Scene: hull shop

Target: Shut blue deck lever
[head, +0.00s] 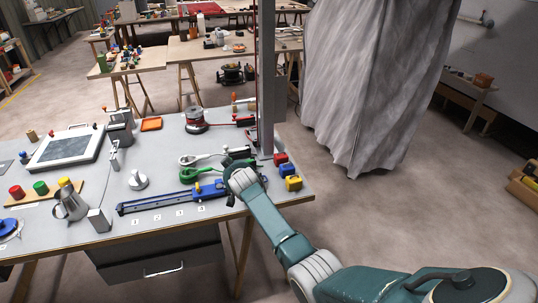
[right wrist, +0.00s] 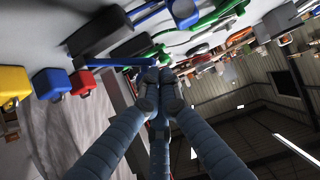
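My right gripper (head: 240,178) is over the right end of the workbench, beside a dark fitting and the coloured blocks. In the right wrist view its fingers (right wrist: 158,78) are drawn together at the tips. A blue bar-like lever (right wrist: 125,62) runs from a dark fitting (right wrist: 92,36) to the fingertips. It appears to touch or pass just behind them; whether it is held I cannot tell. In the head view my gripper and wrist hide most of this lever. My left gripper is in neither view.
Red (head: 281,159), blue (head: 286,170) and yellow (head: 293,183) blocks line the bench's right edge. A blue rail (head: 160,202) lies left of my gripper, with green (head: 190,174) and white (head: 190,159) looped handles behind. A grey post (head: 267,90) rises close by.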

